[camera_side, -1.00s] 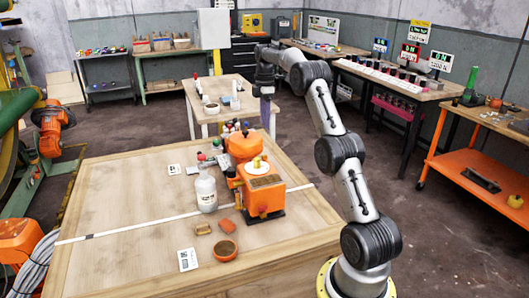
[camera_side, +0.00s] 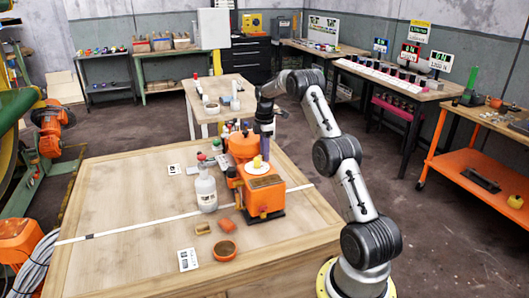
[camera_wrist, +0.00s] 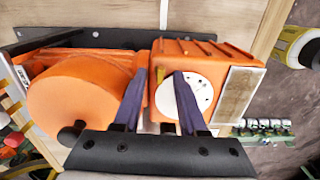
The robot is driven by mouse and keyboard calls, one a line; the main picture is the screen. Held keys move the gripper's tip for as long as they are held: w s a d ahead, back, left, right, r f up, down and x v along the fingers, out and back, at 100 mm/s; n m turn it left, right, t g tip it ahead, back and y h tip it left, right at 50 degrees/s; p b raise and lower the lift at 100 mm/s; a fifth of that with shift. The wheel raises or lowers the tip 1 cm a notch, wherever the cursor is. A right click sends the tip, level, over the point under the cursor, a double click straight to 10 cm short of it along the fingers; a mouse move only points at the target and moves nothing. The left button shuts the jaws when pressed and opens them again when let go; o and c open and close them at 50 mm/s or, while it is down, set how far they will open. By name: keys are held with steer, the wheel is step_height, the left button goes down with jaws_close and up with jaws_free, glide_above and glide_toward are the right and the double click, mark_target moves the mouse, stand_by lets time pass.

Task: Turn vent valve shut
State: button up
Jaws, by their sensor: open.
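An orange machine (camera_side: 262,200) stands on the wooden table, with a rounded orange drum (camera_wrist: 82,98) beside its boxy body. A small yellow piece (camera_side: 258,163) sits on top of the body. In the wrist view the body's top carries a white disc with small holes (camera_wrist: 199,92). No part is clearly marked as the vent valve. My gripper (camera_side: 265,132) is above and behind the machine in the side view. In the wrist view my gripper (camera_wrist: 160,72) is open, its two dark fingers apart over the body near the disc. Contact cannot be told.
A white bottle (camera_side: 206,191) stands close left of the machine. A small tan box (camera_side: 203,228) and an orange bowl (camera_side: 225,250) lie in front. Printed cards (camera_side: 188,260) lie on the table. The table's left part is mostly clear.

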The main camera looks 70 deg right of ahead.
jaws_close()
steer(key=shift+m, duration=0.3)
stand_by(0.3)
steer(key=m, duration=1.2)
steer(key=shift+m, duration=2.5)
